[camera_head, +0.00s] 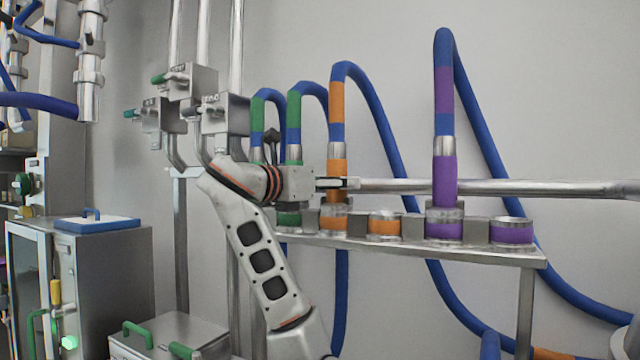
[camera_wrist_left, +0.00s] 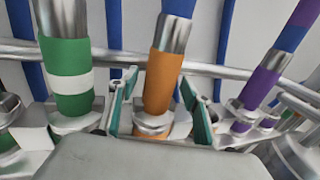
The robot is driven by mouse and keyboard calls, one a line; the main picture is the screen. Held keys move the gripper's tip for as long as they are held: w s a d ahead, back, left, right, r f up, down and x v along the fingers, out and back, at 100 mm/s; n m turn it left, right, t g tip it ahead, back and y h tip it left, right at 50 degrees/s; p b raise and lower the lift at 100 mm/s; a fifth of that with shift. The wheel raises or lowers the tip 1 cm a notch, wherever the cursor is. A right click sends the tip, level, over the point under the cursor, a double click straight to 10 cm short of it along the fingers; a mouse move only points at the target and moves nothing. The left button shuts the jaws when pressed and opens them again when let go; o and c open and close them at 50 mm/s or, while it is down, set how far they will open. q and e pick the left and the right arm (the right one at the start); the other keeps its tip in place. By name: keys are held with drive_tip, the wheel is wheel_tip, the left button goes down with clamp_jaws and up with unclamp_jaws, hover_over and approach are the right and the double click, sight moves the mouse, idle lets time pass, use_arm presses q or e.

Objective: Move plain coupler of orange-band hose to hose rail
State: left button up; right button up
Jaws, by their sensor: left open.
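The orange-band hose (camera_head: 371,89) is blue and arches down to an orange coupler (camera_head: 337,166), which stands upright in a metal fitting on the socket shelf (camera_head: 410,244). The coupler also shows in the left wrist view (camera_wrist_left: 162,80), plain orange below a silver sleeve. My left gripper (camera_head: 332,183) is at the coupler's lower part. In the wrist view its green-lined fingers (camera_wrist_left: 159,98) stand open on either side of the coupler, with gaps visible. A horizontal metal rail (camera_head: 520,188) runs behind the coupler; I cannot tell whether it is the hose rail. My right gripper is out of view.
Green-banded hoses (camera_head: 294,112) stand close on the left, one coupler with a white stripe (camera_wrist_left: 70,80). A purple-banded hose (camera_head: 444,92) stands to the right. An orange ring socket (camera_head: 384,223) and a purple one (camera_head: 511,230) are empty. Valves (camera_head: 186,83) stand at upper left.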

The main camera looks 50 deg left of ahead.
use_arm(q)
drive_tip(key=s, duration=1.1)
drive_tip(key=shift+s+d, duration=0.25)
